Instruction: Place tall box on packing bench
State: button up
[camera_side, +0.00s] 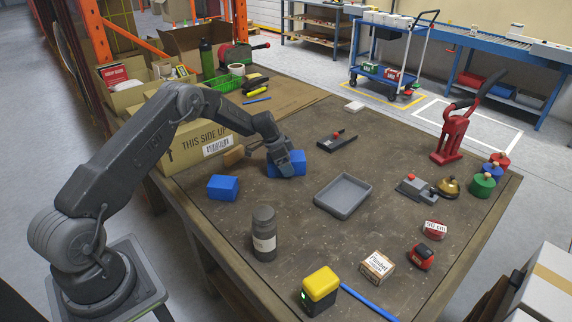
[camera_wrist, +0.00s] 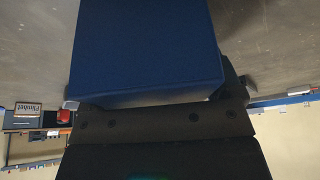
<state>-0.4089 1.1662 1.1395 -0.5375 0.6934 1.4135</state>
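A blue box (camera_side: 272,167) is at my gripper (camera_side: 288,166), over the middle back of the packing bench (camera_side: 290,215); the gripper hides part of it. In the wrist view the same blue box (camera_wrist: 145,50) fills the upper middle, close against my gripper (camera_wrist: 150,112), which looks shut on it. I cannot tell whether the box touches the bench. A second blue box (camera_side: 223,188) stands apart on the bench, to the left. Neither box is clearly the taller.
A grey tray (camera_side: 343,196) lies to the right of my gripper, and a dark canister (camera_side: 264,233) stands in front. A cardboard carton (camera_side: 195,145) is behind left. A stapler-like tool (camera_side: 337,140) lies behind right. Bare bench lies between the boxes and the tray.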

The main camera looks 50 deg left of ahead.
jog(key=c, duration=1)
jog(key=shift+r, duration=0.15)
